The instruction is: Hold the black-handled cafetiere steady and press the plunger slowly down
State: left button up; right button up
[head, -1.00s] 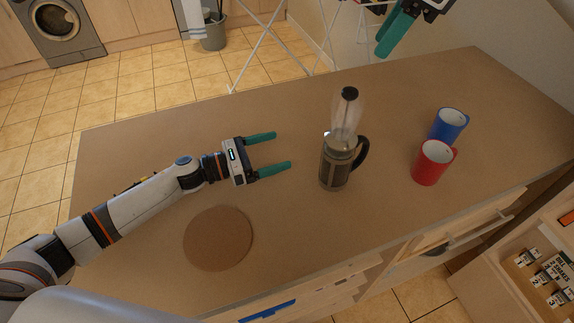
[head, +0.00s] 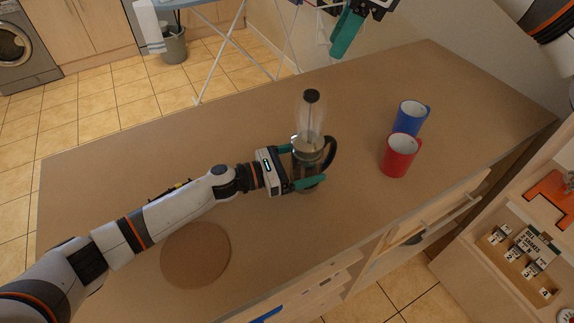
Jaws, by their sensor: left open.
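The cafetiere (head: 304,172) stands upright on the brown counter, with a dark lower body, a black handle on its right side and a clear upper part topped by a black plunger knob (head: 312,96). The knob is high above the body. My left gripper (head: 302,167) is open, with its green fingers on either side of the cafetiere's body. I cannot tell whether the fingers touch it. My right gripper (head: 346,34) is at the top edge, above and beyond the cafetiere, and is partly cut off. Its green finger points down; its opening is unclear.
A blue mug (head: 411,117) and a red mug (head: 399,156) stand to the right of the cafetiere. A round brown mat (head: 196,255) lies at the front left. A drying rack stands behind.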

pick_arm(q)
jog(key=shift+w+d, duration=0.2)
jog(key=shift+d, duration=0.2)
